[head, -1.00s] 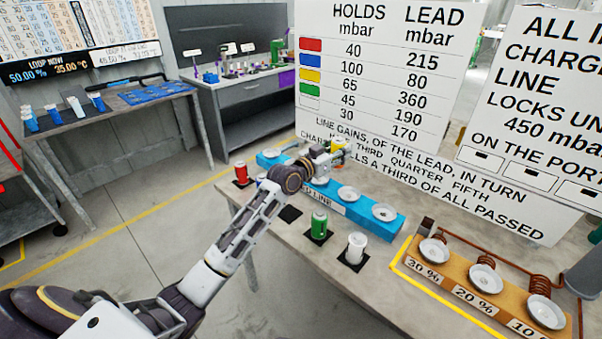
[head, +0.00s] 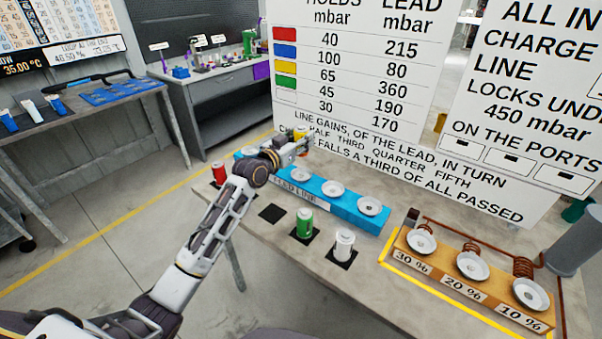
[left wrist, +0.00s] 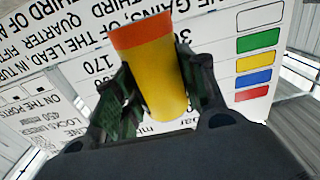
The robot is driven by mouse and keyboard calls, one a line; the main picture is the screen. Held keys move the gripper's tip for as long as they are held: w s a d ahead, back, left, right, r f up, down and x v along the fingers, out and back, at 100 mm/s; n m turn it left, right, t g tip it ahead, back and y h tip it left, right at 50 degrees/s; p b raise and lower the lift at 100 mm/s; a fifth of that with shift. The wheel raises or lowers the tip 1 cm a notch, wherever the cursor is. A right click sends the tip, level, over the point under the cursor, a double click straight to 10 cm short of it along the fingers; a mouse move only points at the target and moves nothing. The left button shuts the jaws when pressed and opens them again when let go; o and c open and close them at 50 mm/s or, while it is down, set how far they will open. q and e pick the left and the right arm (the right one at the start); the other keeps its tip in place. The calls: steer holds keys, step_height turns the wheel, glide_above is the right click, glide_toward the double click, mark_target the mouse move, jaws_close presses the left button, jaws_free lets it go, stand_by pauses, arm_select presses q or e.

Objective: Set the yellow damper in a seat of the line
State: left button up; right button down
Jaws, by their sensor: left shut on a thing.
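My left gripper (head: 300,143) is shut on the yellow damper (left wrist: 156,75). In the left wrist view the damper is a yellow cylinder with an orange end band, between the two dark fingers. In the head view only a small yellow part of it shows (head: 300,132), behind the gripper. The blue line (head: 345,207) lies along the table, with round white seats (head: 332,189) on top. The gripper is over the far left part of the line. I cannot tell whether the damper touches a seat. My right gripper is not in view.
A red damper (head: 218,174), a green damper (head: 304,222) and a white damper (head: 344,246) stand on dark pads; one pad (head: 271,213) is bare. An orange block with seats (head: 455,285) and copper coils is at the right. A large sign board (head: 370,90) stands behind the line.

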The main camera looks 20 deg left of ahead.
mark_target(301, 155)
arm_select(q)
step_height(301, 155, down, 5)
steer(key=shift+f, duration=0.75)
step_height(301, 155, down, 2)
steer(key=shift+f+b, duration=0.25)
steer(key=shift+b, duration=0.2)
steer(key=shift+f, duration=0.35)
steer(key=o, duration=0.9)
steer(key=shift+f, duration=0.15)
steer(key=o, duration=0.4)
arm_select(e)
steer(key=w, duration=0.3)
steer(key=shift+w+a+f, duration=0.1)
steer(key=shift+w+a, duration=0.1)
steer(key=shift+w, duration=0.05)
